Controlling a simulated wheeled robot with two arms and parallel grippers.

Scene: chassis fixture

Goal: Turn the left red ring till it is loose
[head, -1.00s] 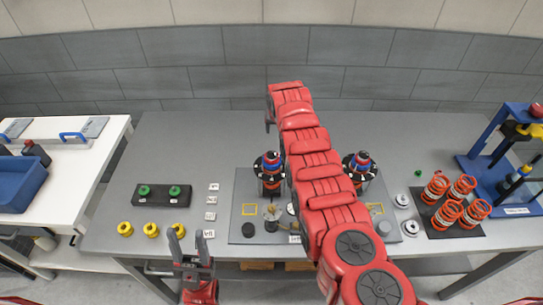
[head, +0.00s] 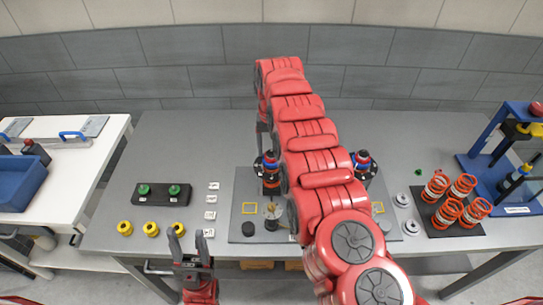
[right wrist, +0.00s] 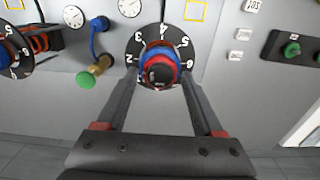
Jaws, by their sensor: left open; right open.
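The left red ring (head: 269,155) sits with a blue ring on a dark post on the grey fixture plate (head: 240,208). In the right wrist view, the red ring (right wrist: 160,64) shows between the fingers, around a black top, with the blue ring and a numbered dial (right wrist: 136,40) behind it. My right gripper (right wrist: 158,80) is open, one finger on each side of the post; whether the fingers touch the ring I cannot tell. In the head view my right arm partly covers the plate. My left gripper (head: 188,242) is open and empty at the table's front edge.
A second post with red and blue rings (head: 363,160) stands to the right. A green-ended plug (right wrist: 85,85) is near the dial.

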